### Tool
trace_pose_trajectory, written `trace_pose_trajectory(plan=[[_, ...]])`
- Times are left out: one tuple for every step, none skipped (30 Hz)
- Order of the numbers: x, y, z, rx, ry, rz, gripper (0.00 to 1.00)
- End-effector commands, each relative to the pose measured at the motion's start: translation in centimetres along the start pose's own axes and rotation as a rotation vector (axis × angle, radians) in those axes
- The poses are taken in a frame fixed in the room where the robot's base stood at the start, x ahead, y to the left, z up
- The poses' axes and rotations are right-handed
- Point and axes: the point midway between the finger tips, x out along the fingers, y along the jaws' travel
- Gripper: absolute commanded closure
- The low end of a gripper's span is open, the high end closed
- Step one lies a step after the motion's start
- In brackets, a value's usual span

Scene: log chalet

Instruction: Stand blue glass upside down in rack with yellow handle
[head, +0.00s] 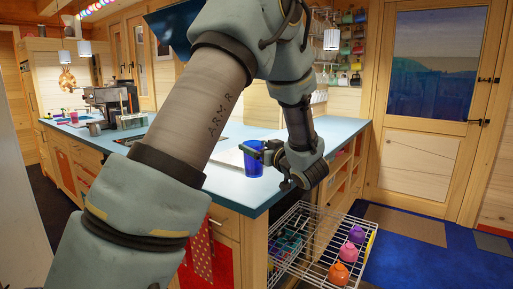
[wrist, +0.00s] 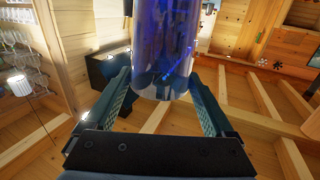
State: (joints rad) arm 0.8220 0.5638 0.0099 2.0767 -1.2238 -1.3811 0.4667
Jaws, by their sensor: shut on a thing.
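The blue glass (head: 254,160) is held in the air over the near edge of the blue counter. My gripper (head: 262,151) is shut on it, at the right of the glass in the head view. In the wrist view the glass (wrist: 164,50) stands between the two fingers of my gripper (wrist: 160,82); its upper part runs out of the picture. Which end is its mouth I cannot tell. A white wire rack (head: 330,211) is out below the counter, at lower right, with a yellow strip (head: 371,243) on its right side.
Pink, magenta and orange cups (head: 340,273) stand in the rack's right part; teal items (head: 288,243) show in its left part. The blue counter (head: 343,131) lies behind my gripper. A door (head: 425,110) and blue rug (head: 410,262) are at right, with open floor.

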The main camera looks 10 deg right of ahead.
Motion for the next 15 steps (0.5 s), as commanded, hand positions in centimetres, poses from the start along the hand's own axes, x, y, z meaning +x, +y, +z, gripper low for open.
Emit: trace_pose_trajectory(plan=[[0.0, 0.0, 0.0, 0.0, 0.001, -0.001, 1.0], [0.1, -0.5, 0.4, 0.003, 0.0, -0.004, 1.0], [0.1, -0.8, 0.8, 0.004, 0.0, -0.005, 1.0], [0.2, -1.1, 1.0, 0.004, 0.001, -0.005, 1.0], [0.2, -1.3, 1.2, 0.003, 0.001, -0.007, 1.0], [0.3, -1.7, 1.6, 0.004, 0.001, -0.008, 1.0], [0.3, -1.9, 1.8, 0.003, 0.001, -0.009, 1.0], [0.3, -2.2, 2.1, 0.003, 0.0, -0.01, 1.0], [0.4, -2.6, 2.6, 0.005, 0.0, -0.013, 1.0], [0.5, -3.0, 3.0, 0.004, -0.001, -0.015, 1.0], [0.5, -3.4, 3.4, 0.006, -0.001, -0.016, 1.0], [0.6, -3.9, 3.8, 0.004, -0.001, -0.018, 1.0], [0.6, -4.2, 4.1, 0.005, -0.001, -0.019, 1.0], [0.7, -4.6, 4.6, 0.005, -0.001, -0.021, 1.0], [0.8, -5.4, 5.4, 0.007, -0.001, -0.025, 1.0]])
